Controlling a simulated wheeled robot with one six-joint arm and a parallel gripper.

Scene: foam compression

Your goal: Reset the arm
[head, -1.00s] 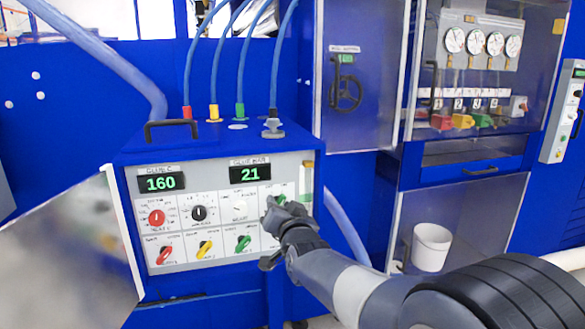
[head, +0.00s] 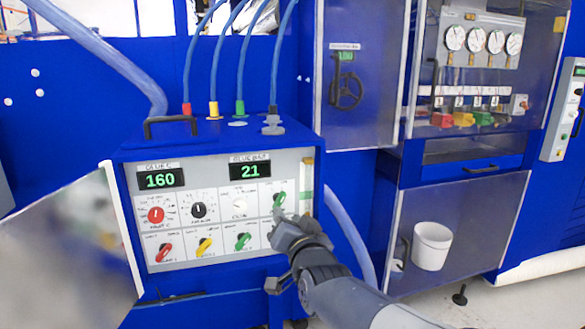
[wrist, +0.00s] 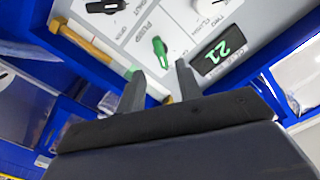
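My gripper (head: 285,225) is in front of the lower right part of the control panel (head: 222,216) on the blue cabinet. In the wrist view my gripper (wrist: 158,80) has its two fingers apart with nothing between them. Beyond the fingertips is a green knob (wrist: 160,50), clear of both fingers. The green knob also shows in the head view (head: 279,200), just above the gripper. My arm (head: 350,295) reaches in from the lower right. One panel knob behind the gripper is hidden in the head view.
The panel displays read 160 (head: 160,180) and 21 (head: 250,171). An open door (head: 75,250) stands at the left. Hoses run above the cabinet.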

